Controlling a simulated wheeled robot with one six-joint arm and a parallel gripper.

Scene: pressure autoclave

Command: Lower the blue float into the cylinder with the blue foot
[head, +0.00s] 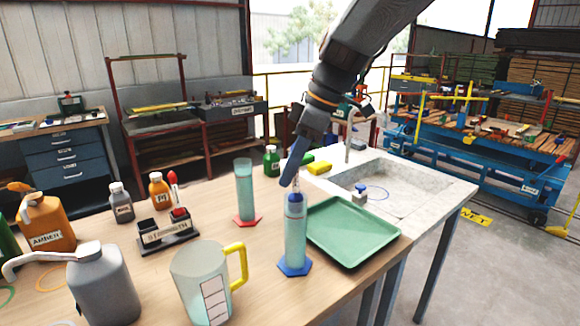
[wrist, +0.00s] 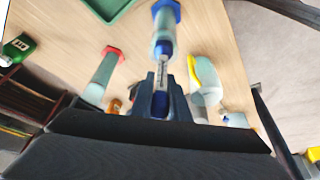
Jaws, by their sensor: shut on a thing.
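My gripper (head: 291,178) is shut on the blue float (head: 296,198), holding it by its thin, scaled stem with the bulb pointing down. The cylinder with the blue foot (head: 295,245) stands upright on the wooden table, with pale liquid in it. The float's blue bulb is at the cylinder's mouth; I cannot tell whether it is just inside or just above the rim. In the wrist view the float (wrist: 164,48) lies in line with the cylinder (wrist: 162,25), beyond my fingertips (wrist: 161,85).
A cylinder with a red foot (head: 244,190) stands behind to the left. A green tray (head: 350,258) lies close on the right. A jug with a yellow handle (head: 200,280) stands at front left. Bottles and a sink (head: 395,188) are farther off.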

